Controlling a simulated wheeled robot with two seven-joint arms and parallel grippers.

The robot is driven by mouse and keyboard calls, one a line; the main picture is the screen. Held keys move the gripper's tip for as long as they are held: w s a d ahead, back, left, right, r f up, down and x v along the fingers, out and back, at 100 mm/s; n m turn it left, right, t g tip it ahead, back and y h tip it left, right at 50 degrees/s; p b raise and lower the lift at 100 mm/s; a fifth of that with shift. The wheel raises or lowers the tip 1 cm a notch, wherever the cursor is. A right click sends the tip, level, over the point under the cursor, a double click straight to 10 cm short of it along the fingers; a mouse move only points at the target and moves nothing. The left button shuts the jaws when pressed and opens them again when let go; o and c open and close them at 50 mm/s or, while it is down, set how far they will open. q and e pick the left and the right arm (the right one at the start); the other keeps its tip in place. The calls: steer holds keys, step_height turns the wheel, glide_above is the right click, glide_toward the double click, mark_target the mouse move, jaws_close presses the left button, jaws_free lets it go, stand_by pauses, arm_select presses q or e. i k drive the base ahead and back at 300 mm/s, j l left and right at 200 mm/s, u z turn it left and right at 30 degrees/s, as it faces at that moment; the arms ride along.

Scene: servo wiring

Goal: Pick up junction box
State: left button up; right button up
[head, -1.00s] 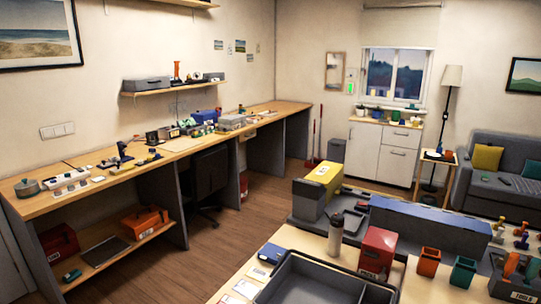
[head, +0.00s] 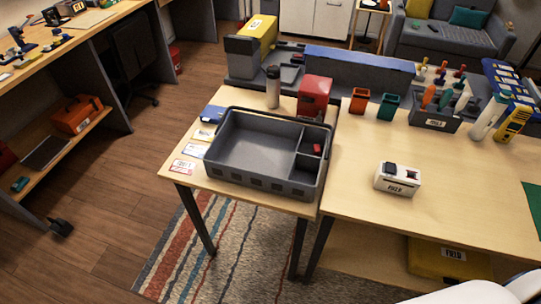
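A small white box (head: 397,179) with dark parts on its top and a label on its front sits upright on the right wooden table (head: 460,205). It looks like the junction box. The table is clear around it. Neither of my grippers shows in the head view. A white rounded part at the bottom right edge looks like part of my own body.
A large grey tray (head: 245,155) with compartments, one holding a small red item, fills most of the left table. A red box (head: 314,97), orange cup (head: 359,100), teal cup (head: 388,106) and tool holder (head: 435,122) stand behind. A yellow case (head: 450,260) sits below.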

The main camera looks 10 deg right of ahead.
mark_target(406, 181)
steer(key=z, duration=0.4)
steer(key=i+l+z, duration=0.1)
steer(key=z, duration=0.65)
steer(key=i+z, duration=0.1)
steer(key=z, duration=0.3)
steer(key=j+z, duration=0.1)
steer(key=j, duration=0.6)
